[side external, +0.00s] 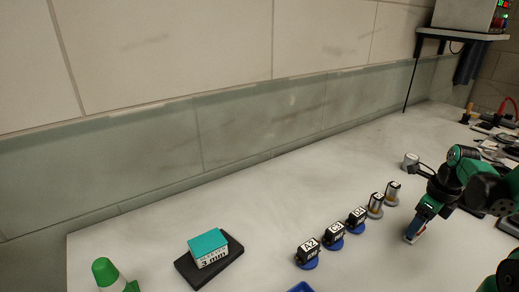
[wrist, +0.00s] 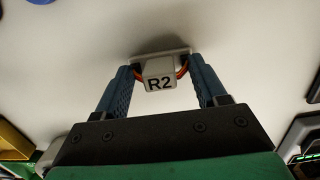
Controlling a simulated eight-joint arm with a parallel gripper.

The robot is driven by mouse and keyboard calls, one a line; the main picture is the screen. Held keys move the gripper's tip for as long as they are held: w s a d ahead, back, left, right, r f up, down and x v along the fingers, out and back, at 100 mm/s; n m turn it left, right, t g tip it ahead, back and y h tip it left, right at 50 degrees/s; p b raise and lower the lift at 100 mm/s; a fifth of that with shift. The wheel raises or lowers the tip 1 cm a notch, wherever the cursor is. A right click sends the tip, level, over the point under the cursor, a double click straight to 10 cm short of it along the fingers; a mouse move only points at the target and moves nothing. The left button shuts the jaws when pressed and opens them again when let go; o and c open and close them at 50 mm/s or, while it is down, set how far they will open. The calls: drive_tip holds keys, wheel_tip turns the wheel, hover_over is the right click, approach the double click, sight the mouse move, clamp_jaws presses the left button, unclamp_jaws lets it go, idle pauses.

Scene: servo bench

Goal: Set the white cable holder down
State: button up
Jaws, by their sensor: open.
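The white cable holder (wrist: 160,76), marked R2, shows in the wrist view with an orange-red cable loop around its block and a pale flat plate behind it. It stands between the two blue fingers of my gripper (wrist: 161,66), which are open with a gap visible on each side of the block. It appears to rest on the white bench top. In the side external view my gripper (side external: 416,229) is low over the bench at the right, and its fingers mostly hide the holder; only a pale edge shows at the fingertips.
Several labelled servos on blue and grey discs (side external: 334,236) stand in a diagonal row left of my gripper. A teal-topped box (side external: 208,247) sits on a black pad. A green-capped cone (side external: 106,272) is at the front left. Clutter lies far right.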

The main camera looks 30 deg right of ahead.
wheel_tip(320, 180, up, 12)
drive_tip(key=s, duration=0.1)
drive_tip(key=w+a+m+t, duration=0.3)
drive_tip(key=a+m, duration=0.6)
drive_tip(key=m, duration=0.9)
drive_tip(key=w+a+m+t, duration=0.2)
drive_tip(key=w+a+m, duration=0.4)
drive_tip(key=m, duration=1.2)
drive_tip(key=a, duration=0.3)
drive_tip(key=shift+w+t, duration=0.35)
drive_tip(key=shift+t, duration=0.05)
